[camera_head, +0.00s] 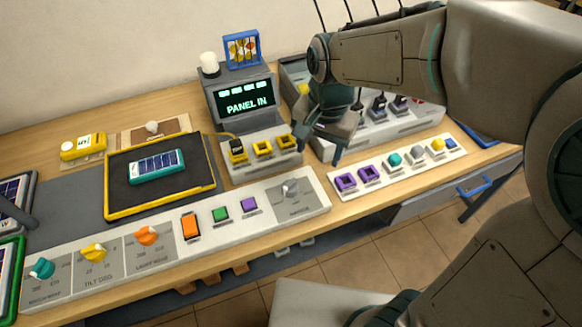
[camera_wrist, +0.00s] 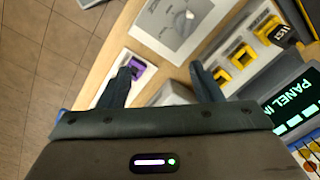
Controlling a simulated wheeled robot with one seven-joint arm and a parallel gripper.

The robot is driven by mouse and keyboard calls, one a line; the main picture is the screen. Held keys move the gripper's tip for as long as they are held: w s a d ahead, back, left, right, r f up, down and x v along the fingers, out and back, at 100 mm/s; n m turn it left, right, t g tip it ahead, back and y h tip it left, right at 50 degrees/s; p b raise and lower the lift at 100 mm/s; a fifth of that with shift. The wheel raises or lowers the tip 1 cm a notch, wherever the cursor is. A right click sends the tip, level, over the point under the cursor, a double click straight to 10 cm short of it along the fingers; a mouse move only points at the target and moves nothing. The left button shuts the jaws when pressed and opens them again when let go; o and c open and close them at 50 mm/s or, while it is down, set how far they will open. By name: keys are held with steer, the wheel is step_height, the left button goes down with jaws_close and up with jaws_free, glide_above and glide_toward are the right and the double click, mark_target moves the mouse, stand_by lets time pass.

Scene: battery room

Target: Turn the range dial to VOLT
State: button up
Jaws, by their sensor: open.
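A light grey dial (camera_head: 290,188) sits at the right end of the long white control panel (camera_head: 160,262). It looks like the range dial, but its label is too small to read, so I cannot tell its setting. In the wrist view the grey dial (camera_wrist: 185,22) shows near the top, beyond my fingertips. My gripper (camera_head: 320,148) is open and empty, pointing down above the table behind the dial, apart from it. In the wrist view my gripper (camera_wrist: 160,70) has its two dark fingers well spread.
A display (camera_head: 246,101) reads PANEL IN, with yellow sockets (camera_head: 263,149) in front. A strip with purple sockets (camera_head: 346,182) lies right of the dial. A solar panel (camera_head: 156,166) rests on a yellow-rimmed mat (camera_head: 110,205). Teal (camera_head: 42,268), yellow and orange knobs line the panel's left part.

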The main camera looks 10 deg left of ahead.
steer(key=p, duration=0.1)
glide_toward(290, 183)
steer(key=shift+m+h, duration=0.3)
steer(key=shift+m, duration=0.1)
steer(key=f, duration=1)
steer(key=shift+w+a, duration=0.1)
steer(key=shift+a, duration=0.15)
steer(key=c, duration=1)
